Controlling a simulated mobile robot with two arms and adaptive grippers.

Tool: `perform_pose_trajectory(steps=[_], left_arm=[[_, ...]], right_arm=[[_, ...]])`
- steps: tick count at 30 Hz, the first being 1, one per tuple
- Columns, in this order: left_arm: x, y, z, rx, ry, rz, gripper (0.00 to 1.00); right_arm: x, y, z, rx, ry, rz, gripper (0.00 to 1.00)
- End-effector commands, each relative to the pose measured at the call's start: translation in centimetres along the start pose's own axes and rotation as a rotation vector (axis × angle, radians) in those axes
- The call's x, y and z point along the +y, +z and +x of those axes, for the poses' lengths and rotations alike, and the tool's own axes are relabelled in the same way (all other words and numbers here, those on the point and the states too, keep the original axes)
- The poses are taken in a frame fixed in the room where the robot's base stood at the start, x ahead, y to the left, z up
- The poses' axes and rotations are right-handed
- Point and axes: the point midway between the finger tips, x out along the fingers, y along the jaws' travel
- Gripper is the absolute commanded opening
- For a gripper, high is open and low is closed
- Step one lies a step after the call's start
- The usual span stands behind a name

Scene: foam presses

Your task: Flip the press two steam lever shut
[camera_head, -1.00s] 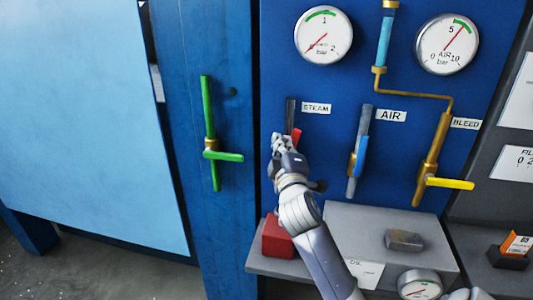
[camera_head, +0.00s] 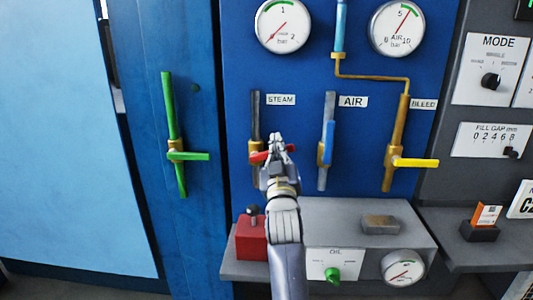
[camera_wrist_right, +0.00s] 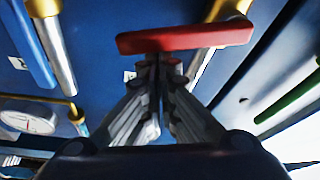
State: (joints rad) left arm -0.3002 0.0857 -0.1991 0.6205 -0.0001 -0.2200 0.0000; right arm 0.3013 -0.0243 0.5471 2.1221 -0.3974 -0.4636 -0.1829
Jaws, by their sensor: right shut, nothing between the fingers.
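The red steam lever (camera_head: 259,157) is on the grey steam pipe (camera_head: 256,112), under the STEAM label (camera_head: 281,100). It lies across the pipe, close to level, and its right part is hidden behind my gripper. My right gripper (camera_head: 277,142) is at the lever's right part. In the right wrist view the lever (camera_wrist_right: 185,38) spans crosswise just past the fingertips of my shut, empty gripper (camera_wrist_right: 158,64). I cannot tell whether they touch. My left gripper is not in view.
The blue air lever (camera_head: 328,143) stands along its pipe to the right. A yellow bleed lever (camera_head: 415,163) and a green lever (camera_head: 188,156) lie crosswise. A red box (camera_head: 251,240) and a grey block (camera_head: 380,224) are on the ledge below.

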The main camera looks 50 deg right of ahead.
Motion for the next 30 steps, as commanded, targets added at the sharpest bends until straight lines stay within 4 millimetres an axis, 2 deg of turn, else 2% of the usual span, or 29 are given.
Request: perform_pose_trajectory(steps=[1, 8, 19, 30], left_arm=[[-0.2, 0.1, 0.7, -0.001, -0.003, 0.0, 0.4], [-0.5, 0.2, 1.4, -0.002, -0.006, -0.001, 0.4], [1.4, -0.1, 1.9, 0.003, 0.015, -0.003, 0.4], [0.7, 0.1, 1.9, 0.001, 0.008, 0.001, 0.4]], right_arm=[[0.1, 0.8, 0.0, -0.003, 0.013, 0.04, 0.0], [0.8, 2.1, 0.1, -0.003, 0.065, 0.187, 0.0], [1.1, 2.9, -0.1, -0.002, 0.064, 0.183, 0.0], [1.1, 3.1, -0.1, -0.004, 0.063, 0.182, 0.0]])
